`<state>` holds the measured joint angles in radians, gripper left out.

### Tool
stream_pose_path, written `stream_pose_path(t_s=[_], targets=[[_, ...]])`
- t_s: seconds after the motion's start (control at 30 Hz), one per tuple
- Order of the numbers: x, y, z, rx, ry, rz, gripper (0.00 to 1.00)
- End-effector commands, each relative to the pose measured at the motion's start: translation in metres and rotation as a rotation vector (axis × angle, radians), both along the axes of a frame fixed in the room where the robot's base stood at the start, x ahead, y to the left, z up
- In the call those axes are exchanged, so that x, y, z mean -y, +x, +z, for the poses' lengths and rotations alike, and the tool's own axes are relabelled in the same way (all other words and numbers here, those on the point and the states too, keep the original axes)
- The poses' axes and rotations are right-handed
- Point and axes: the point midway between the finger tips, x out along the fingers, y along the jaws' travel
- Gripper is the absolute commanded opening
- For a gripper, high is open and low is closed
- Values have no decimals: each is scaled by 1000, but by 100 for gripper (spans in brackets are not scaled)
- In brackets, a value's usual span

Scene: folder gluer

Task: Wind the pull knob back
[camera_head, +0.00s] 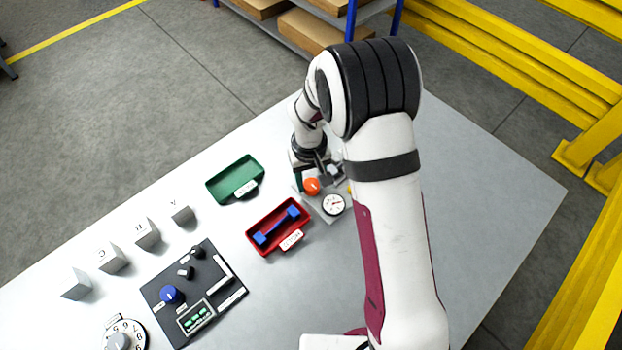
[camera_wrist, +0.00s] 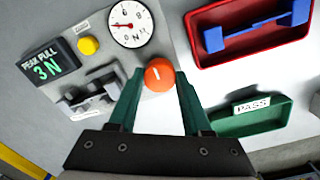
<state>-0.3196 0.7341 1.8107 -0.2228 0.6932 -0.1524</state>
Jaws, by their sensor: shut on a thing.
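The pull knob is an orange round knob with a white line (camera_wrist: 158,74), on a grey gauge fixture (camera_wrist: 108,68). In the wrist view my gripper (camera_wrist: 158,92) has its green fingers on either side of the knob, shut on it. In the head view the knob (camera_head: 311,186) shows just below my gripper (camera_head: 306,180), which is partly hidden by my arm. A round white dial (camera_wrist: 131,24) with a red needle sits beside the knob. A display (camera_wrist: 47,66) reads PEAK PULL 3 N. A yellow button (camera_wrist: 88,45) lies between display and dial.
A red tray (camera_head: 263,245) holding a blue dumbbell-shaped part and a green tray (camera_head: 221,195) labelled PASS lie close by. A black panel (camera_head: 205,270) with a blue knob, several grey blocks and a dial (camera_head: 125,337) stand to the left. The table's right side is clear.

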Motion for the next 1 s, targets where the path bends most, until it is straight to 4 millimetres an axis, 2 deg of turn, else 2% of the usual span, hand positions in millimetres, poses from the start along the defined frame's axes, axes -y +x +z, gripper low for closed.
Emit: stream_pose_path(t_s=[0.1,0.13,0.2,0.47,0.57,0.67,1.0], targets=[[0,1,0,1,-1,2,0],[0,1,0,1,-1,2,51],[0,1,0,1,-1,1,61],[0,0,0,1,0,0,61],[0,1,6,1,0,0,61],[-1,1,24,5,2,0,61],[-3,0,126,6,2,0,61]])
